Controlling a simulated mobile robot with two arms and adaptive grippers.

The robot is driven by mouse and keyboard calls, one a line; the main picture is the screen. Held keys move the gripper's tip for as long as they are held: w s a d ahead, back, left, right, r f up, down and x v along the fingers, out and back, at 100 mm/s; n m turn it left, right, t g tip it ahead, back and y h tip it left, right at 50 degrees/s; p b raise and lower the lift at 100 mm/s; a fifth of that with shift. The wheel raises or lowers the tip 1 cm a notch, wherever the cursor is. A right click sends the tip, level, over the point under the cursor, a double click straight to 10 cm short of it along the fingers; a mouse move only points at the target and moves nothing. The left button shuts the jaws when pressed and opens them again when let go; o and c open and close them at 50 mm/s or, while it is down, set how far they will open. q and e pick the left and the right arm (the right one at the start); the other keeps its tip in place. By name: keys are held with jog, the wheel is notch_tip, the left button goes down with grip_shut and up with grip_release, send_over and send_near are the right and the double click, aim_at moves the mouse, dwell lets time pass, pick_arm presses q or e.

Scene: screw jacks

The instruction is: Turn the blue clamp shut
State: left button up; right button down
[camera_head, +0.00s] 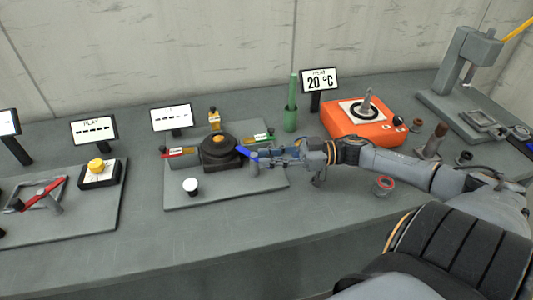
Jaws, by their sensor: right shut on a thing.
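The blue clamp (244,152) is on the right side of a black round fixture (219,147), on a grey plate (215,190). Only its blue handle tip shows clearly; the rest is hidden by my gripper. My right gripper (256,157) comes in from the right, low over the plate, and is shut on the blue clamp. My left gripper is not in view.
A white knob (190,186) stands at the plate's front left. Several small displays stand behind, one reading 20 °C (319,80). The bench front is clear.

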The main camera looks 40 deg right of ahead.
jog(key=shift+w+d+f+n+g+y+b, duration=0.1)
jog(key=shift+d+n+g+y+b, duration=0.1)
jog(key=shift+n+g+y+b, duration=0.35)
jog(key=shift+d+f+n+g+y+b, duration=0.15)
jog(key=shift+n+g+b, duration=0.2)
jog(key=shift+g+b, duration=0.4)
jog(key=shift+r, duration=0.15)
jog(key=c, duration=1.2)
grip_release()
jog(key=shift+w, duration=0.1)
jog(key=v, duration=1.2)
